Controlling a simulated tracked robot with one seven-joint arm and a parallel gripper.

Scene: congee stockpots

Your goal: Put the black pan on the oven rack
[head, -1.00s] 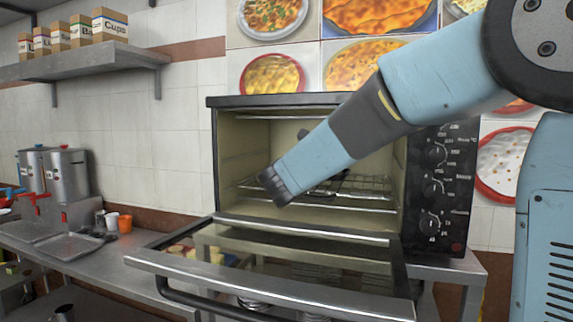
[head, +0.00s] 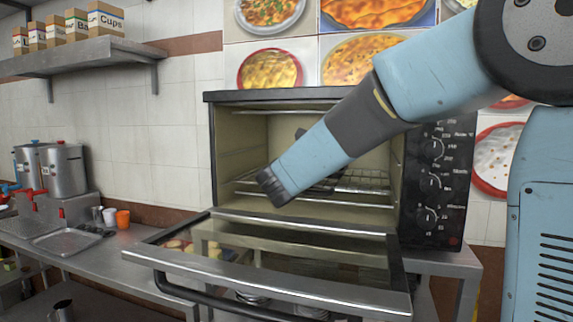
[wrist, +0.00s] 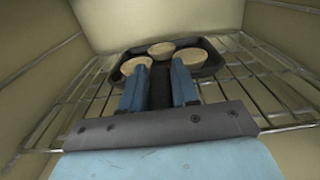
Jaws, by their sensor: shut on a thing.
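The black pan (wrist: 205,52) shows in the wrist view inside the oven, with three pale round items in it. My gripper (wrist: 160,78) is shut on the pan's dark handle, with one blue finger on each side. The pan is over the wire oven rack (wrist: 258,82); I cannot tell whether it touches the wires. In the head view the rack (head: 365,181) shows to the right of my arm. My arm reaches into the open oven there and hides my gripper and most of the pan.
The oven (head: 228,155) has its glass door (head: 270,265) folded down in front. Its side walls stand close on both sides of the rack.

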